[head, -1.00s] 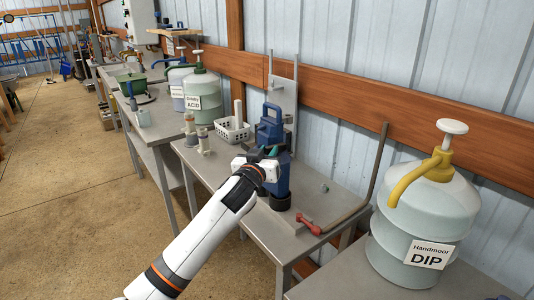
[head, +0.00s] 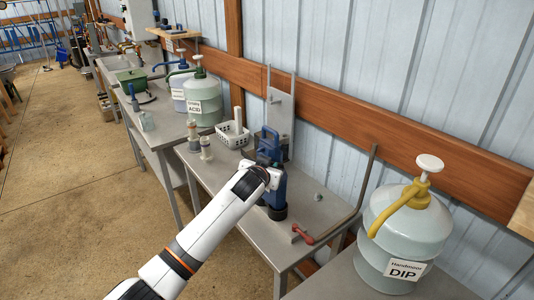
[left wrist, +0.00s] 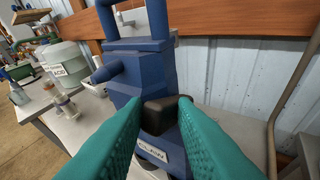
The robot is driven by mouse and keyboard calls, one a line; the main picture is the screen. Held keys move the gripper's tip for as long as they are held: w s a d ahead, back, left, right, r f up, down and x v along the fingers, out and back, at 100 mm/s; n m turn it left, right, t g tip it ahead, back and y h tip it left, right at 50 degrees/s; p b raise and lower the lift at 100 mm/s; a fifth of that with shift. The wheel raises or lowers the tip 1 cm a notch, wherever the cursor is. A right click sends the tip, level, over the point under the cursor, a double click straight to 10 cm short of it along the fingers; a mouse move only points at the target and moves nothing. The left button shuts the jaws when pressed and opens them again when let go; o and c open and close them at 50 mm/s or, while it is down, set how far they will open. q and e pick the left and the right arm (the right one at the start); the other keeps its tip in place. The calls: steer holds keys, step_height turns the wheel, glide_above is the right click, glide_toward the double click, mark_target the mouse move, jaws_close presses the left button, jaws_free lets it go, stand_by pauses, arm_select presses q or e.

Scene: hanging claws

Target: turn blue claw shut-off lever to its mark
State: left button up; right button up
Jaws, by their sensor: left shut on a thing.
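The blue claw (head: 269,143) stands upright on the metal table against the wall; it fills the middle of the left wrist view (left wrist: 135,72). A dark lever-like piece (left wrist: 160,113) sticks out from its body. My left gripper (head: 276,168) is at the claw's front. In the left wrist view its teal fingers (left wrist: 158,118) are closed around the dark piece, which looks like the shut-off lever. I cannot make out the mark. My right gripper is not in view.
A red-handled lever (head: 303,234) on a bent pipe (head: 357,200) lies right of the claw. A DIP jug (head: 407,235) with a yellow pump stands at the right. A white basket (head: 233,135) and small bottles (head: 206,148) stand at the table's left end.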

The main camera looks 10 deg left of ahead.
arm_select(q)
steer(key=shift+w+d+r+m+g+y+p, duration=0.15)
steer(key=shift+r+m+g+y+p, duration=0.2)
steer(key=shift+p, duration=0.4)
steer(key=shift+w+d+r+m+g+y+p, duration=0.15)
steer(key=shift+g+p, duration=0.3)
steer(key=shift+p, duration=0.25)
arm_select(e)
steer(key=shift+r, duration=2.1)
arm_select(q)
steer(key=shift+a+f, duration=0.1)
steer(key=o, duration=1)
steer(key=b+v, duration=0.2)
steer(key=v, duration=1)
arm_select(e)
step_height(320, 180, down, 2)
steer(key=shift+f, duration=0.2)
arm_select(q)
steer(key=shift+a+f, duration=0.1)
steer(key=shift+c, duration=0.2)
